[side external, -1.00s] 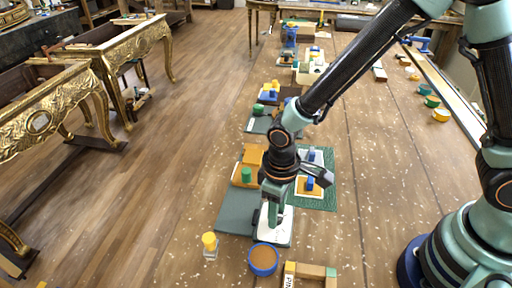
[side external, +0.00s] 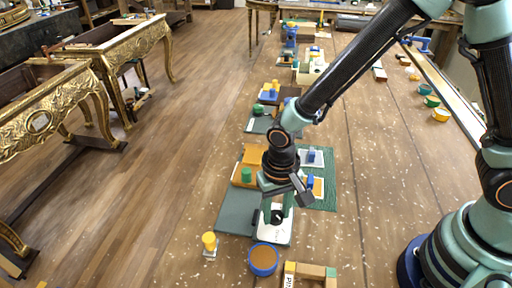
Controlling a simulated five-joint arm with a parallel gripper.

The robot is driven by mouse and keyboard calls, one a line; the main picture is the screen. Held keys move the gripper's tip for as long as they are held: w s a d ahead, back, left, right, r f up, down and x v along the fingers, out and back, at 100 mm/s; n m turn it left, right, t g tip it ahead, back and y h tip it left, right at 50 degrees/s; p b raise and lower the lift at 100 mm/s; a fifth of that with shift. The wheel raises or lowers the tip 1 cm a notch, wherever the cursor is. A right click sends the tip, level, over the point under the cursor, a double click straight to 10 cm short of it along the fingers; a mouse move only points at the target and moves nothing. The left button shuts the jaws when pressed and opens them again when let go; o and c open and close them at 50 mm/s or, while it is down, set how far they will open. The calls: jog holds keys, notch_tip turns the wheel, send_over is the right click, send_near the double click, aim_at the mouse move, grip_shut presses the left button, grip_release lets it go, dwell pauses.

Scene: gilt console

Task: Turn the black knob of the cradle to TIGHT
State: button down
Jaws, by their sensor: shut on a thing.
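The cradle is a white plate (side external: 283,236) on the front of a grey-green mat (side external: 235,213). Its black knob (side external: 278,218) is small and mostly hidden by my fingers. My gripper (side external: 277,211) points down over the white plate and is shut on the knob. A dark upright piece (side external: 256,217) stands at the plate's left edge. I cannot read any marking or the knob's pointing direction at this size.
A round blue-rimmed tub (side external: 264,260) and a yellow-topped peg (side external: 209,242) stand close in front. A green cylinder (side external: 246,175) by an orange block and a green textured mat (side external: 327,190) lie behind.

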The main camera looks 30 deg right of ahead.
aim_at(276, 215)
dwell(0.3)
jog(key=shift+c, duration=2.3)
grip_release()
notch_tip(276, 215, up, 12)
jog(key=shift+r, duration=0.1)
